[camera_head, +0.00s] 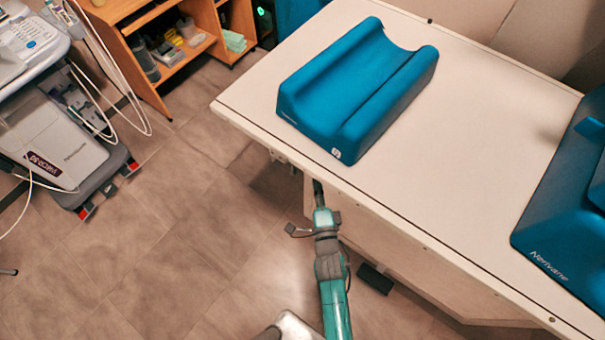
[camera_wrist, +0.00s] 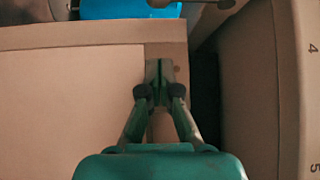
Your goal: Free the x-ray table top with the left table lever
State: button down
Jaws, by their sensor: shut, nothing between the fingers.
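The x-ray table top (camera_head: 480,95) is a pale slab with a dark edge line, running from the upper left to the lower right in the head view. My gripper (camera_head: 318,188) is at its near long edge, with the fingertips partly hidden under the rim. In the wrist view my gripper (camera_wrist: 160,66) is shut and empty, its green fingers together in front of a pale panel and a brown strip. A small metal fitting (camera_head: 283,158) shows under the table's left corner. I cannot tell whether it is the left table lever.
A blue cradle cushion (camera_head: 350,85) and another blue pad (camera_head: 565,205) lie on the table. A dark pedal-like block (camera_head: 375,278) is on the floor beside the base. A wheeled device (camera_head: 60,145) stands left. The floor (camera_head: 150,245) between is clear.

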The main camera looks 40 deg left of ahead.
jog(key=shift+w+a, duration=0.15)
jog(key=shift+a, duration=1.25)
jog(key=shift+w+a, duration=0.1)
jog(key=shift+a, duration=1.3)
